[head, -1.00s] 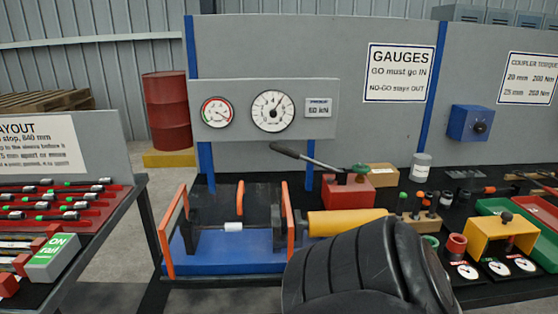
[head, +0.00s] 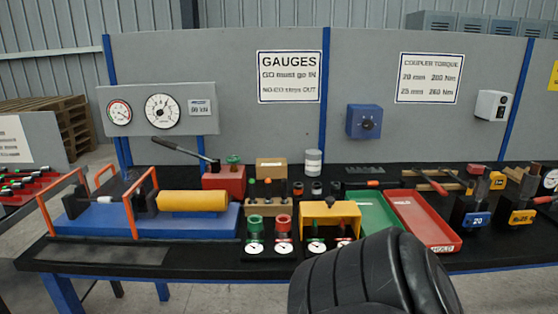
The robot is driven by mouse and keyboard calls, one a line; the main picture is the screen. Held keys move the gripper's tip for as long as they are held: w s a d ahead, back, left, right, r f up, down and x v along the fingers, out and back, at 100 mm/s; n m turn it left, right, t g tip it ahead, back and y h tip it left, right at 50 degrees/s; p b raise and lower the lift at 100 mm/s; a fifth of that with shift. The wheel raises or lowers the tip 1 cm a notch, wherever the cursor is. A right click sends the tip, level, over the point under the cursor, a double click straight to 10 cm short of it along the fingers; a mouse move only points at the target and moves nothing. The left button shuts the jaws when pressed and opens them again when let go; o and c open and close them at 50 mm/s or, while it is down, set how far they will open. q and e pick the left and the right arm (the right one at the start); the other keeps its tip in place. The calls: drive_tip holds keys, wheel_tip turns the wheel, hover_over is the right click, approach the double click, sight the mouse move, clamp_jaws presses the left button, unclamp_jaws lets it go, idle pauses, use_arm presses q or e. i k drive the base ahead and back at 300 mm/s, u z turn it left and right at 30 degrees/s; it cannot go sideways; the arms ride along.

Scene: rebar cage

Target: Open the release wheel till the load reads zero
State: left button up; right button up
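The release wheel (head: 234,159) is a small green handwheel on top of the red hand pump (head: 224,180). The pump's black lever (head: 180,149) slopes up to the left. The larger white dial (head: 162,110) is on the grey gauge panel, beside a smaller red-rimmed dial (head: 119,113). The larger dial's needle is too small to read exactly. A blue test bench (head: 190,224) with orange guard frames (head: 129,206) and a yellow cylinder (head: 193,201) stands left of the pump. Neither gripper shows; a black ribbed part of my arm covers the lower middle right.
Right of the pump are a cardboard box (head: 271,168), a grey can (head: 313,162), a yellow stand (head: 330,214), a green tray (head: 372,213) and a red tray (head: 424,221). A grey backboard with signs rises behind the black table (head: 180,258).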

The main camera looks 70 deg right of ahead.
sight(232, 159)
drive_tip(key=k, duration=0.15)
drive_tip(key=z, duration=1.25)
